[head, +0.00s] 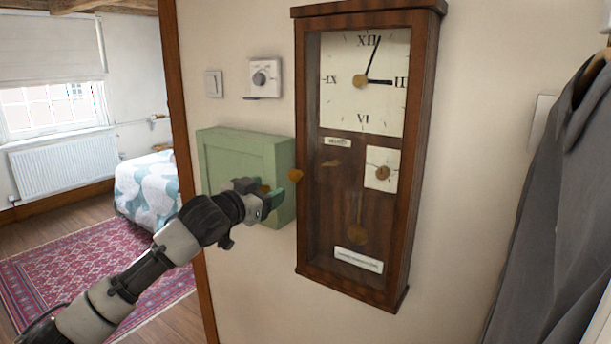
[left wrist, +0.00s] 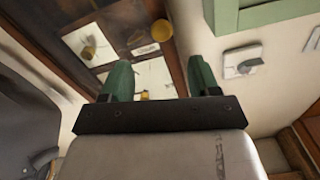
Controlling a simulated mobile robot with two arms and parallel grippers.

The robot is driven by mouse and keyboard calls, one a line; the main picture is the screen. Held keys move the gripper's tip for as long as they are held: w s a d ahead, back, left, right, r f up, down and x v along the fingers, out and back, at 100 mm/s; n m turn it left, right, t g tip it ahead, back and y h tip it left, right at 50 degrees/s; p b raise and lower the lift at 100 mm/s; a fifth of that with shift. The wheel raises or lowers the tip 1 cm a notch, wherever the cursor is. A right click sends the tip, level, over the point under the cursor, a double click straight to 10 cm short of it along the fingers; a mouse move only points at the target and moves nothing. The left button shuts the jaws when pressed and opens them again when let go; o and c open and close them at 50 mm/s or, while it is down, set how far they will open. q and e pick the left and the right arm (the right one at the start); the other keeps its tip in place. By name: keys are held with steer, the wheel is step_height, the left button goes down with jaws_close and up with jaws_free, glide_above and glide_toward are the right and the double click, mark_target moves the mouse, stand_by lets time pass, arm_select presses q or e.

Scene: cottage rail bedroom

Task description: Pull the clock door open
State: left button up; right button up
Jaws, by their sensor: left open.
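The wall clock (head: 420,150) is a tall dark wooden case with a glazed front door, which looks shut, flush with the case. A round brass-coloured knob (head: 296,175) sits on the door's left edge; it also shows in the left wrist view (left wrist: 161,31). My left gripper (head: 270,197) is open and empty, just left of and slightly below the knob, in front of a green box. In the left wrist view its two green fingertips (left wrist: 161,78) are spread, and the knob appears beyond them, in line with the gap, not touched. My right gripper is not in view.
The green wall box (head: 236,150) is close behind my left gripper. A thermostat-like dial (head: 265,77) and a light switch (head: 214,83) are above it. A dark grey coat (head: 555,200) hangs at the right. A doorway at the left opens to a bedroom.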

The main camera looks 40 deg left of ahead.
mark_target(292, 178)
arm_select(q)
steer(key=w+p, duration=0.1)
steer(key=w, duration=0.2)
steer(key=w+a+p, duration=0.1)
steer(key=w+p, duration=0.2)
steer(key=w, duration=0.2)
steer(key=shift+w+a+r, duration=0.1)
steer(key=shift+w+a, duration=0.1)
steer(key=shift+w, duration=0.15)
steer(key=shift+w+p, duration=0.55)
steer(key=shift+w, duration=0.3)
steer(key=shift+f, duration=0.2)
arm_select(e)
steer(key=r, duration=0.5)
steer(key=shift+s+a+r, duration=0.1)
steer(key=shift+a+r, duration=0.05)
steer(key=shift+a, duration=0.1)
arm_select(q)
steer(key=shift+c, duration=0.2)
jaws_close()
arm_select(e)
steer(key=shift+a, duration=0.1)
